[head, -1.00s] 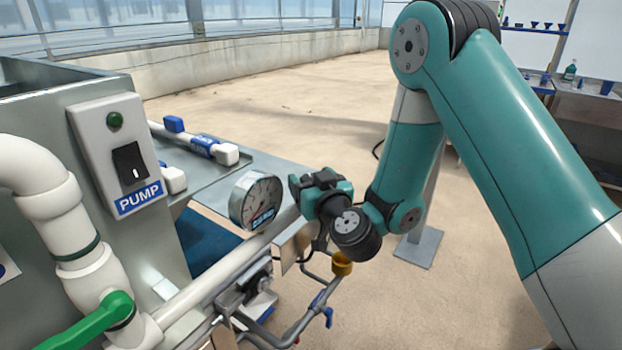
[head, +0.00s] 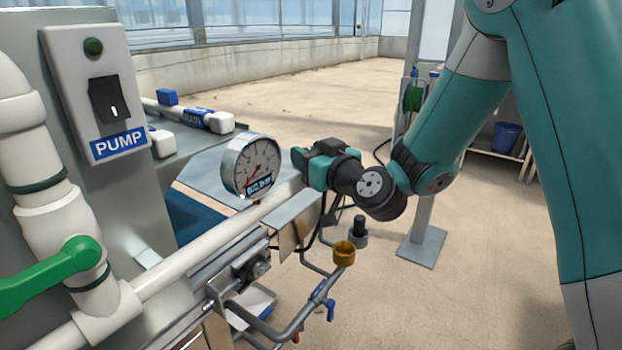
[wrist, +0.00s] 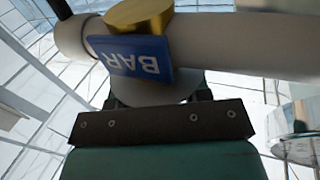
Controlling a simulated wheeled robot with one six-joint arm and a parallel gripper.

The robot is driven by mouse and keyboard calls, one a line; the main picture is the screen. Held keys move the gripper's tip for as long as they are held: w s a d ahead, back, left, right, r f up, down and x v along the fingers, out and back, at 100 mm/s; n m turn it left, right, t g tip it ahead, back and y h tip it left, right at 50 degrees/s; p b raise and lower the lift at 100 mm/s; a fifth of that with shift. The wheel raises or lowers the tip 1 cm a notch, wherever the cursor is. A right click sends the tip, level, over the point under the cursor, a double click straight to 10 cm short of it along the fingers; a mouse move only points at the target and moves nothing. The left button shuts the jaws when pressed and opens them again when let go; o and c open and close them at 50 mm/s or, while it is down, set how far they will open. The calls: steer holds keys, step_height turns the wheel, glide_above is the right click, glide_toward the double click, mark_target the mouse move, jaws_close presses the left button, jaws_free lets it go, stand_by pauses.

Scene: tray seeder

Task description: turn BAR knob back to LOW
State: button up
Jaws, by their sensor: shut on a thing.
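In the wrist view, a blue BAR label (wrist: 130,62) shows upside down on a pale pipe (wrist: 235,45). A brass-coloured round part (wrist: 140,20) sits above the label. A pale grey round part (wrist: 158,92), seemingly the BAR knob, shows just below the label. My gripper (wrist: 158,100) is shut on it, but the contact is mostly hidden behind the gripper's dark front. In the head view, my gripper (head: 300,160) is just right of the round pressure gauge (head: 252,166); the knob and its LOW mark are hidden there.
A PUMP switch box (head: 105,90) and a green-handled valve (head: 50,275) stand at left. A brass cup-like fitting (head: 344,252) and bent pipe (head: 290,325) are below my gripper. Open floor lies behind and to the right.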

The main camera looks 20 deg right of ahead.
steer(key=n+y+b, duration=0.1)
steer(key=b, duration=0.2)
steer(key=f+n+g+y+b, duration=0.1)
steer(key=y+b, duration=0.1)
steer(key=b, duration=0.1)
steer(key=n+g+y+b, duration=0.1)
steer(key=n+y+b, duration=0.1)
steer(key=b, duration=0.3)
steer(key=shift+d+r+g+y, duration=0.1)
steer(key=shift+r+g+y, duration=0.05)
steer(key=shift+g+y, duration=0.2)
steer(key=shift+n+g+y+b, duration=0.7)
steer(key=shift+g+y+b, duration=0.05)
steer(key=shift+b, duration=0.45)
steer(key=shift+r+n+g+y+b, duration=0.2)
steer(key=shift+n+g+y+b, duration=0.2)
steer(key=shift+n+g+y, duration=0.4)
steer(key=shift+r+n+g+y+b, duration=0.15)
steer(key=shift+n+g+y+b, duration=0.35)
steer(key=shift+g, duration=0.4)
steer(key=shift+n+g+y, duration=0.3)
steer(key=o, duration=0.9)
